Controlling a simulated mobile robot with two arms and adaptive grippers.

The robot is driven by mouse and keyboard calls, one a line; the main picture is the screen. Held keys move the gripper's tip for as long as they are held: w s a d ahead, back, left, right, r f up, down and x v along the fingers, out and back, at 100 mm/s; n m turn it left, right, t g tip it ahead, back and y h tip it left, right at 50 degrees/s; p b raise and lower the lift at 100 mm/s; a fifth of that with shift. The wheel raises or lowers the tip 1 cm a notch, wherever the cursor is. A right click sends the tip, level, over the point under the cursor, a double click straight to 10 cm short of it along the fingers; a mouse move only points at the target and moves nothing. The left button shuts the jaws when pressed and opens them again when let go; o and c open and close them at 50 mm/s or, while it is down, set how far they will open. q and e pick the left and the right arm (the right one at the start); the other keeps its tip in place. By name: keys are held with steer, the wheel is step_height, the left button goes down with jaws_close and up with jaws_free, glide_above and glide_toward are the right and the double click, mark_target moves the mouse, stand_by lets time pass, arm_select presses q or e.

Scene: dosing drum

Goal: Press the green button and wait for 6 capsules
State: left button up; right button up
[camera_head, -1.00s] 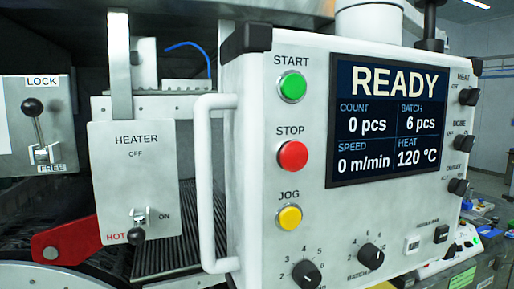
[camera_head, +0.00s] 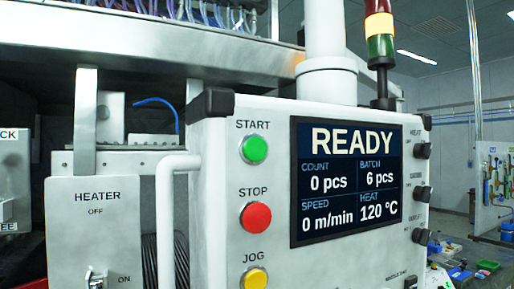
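The green button (camera_head: 255,150) sits under the label START at the upper left of a white control panel (camera_head: 215,250). It looks unpressed, but its exact depth cannot be told. The panel's screen (camera_head: 346,181) reads READY, COUNT 0 pcs, BATCH 6 pcs, SPEED 0 m/min and HEAT 120 °C. The red STOP button (camera_head: 256,217) and the yellow JOG button (camera_head: 254,279) are below the green one. No capsules are visible. Neither gripper is in view.
A white handle (camera_head: 165,220) stands out left of the buttons. A HEATER switch plate (camera_head: 95,235) is further left. Black knobs (camera_head: 421,193) line the panel's right edge. A signal tower (camera_head: 380,30) rises behind the panel. A cluttered workbench shows at the right.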

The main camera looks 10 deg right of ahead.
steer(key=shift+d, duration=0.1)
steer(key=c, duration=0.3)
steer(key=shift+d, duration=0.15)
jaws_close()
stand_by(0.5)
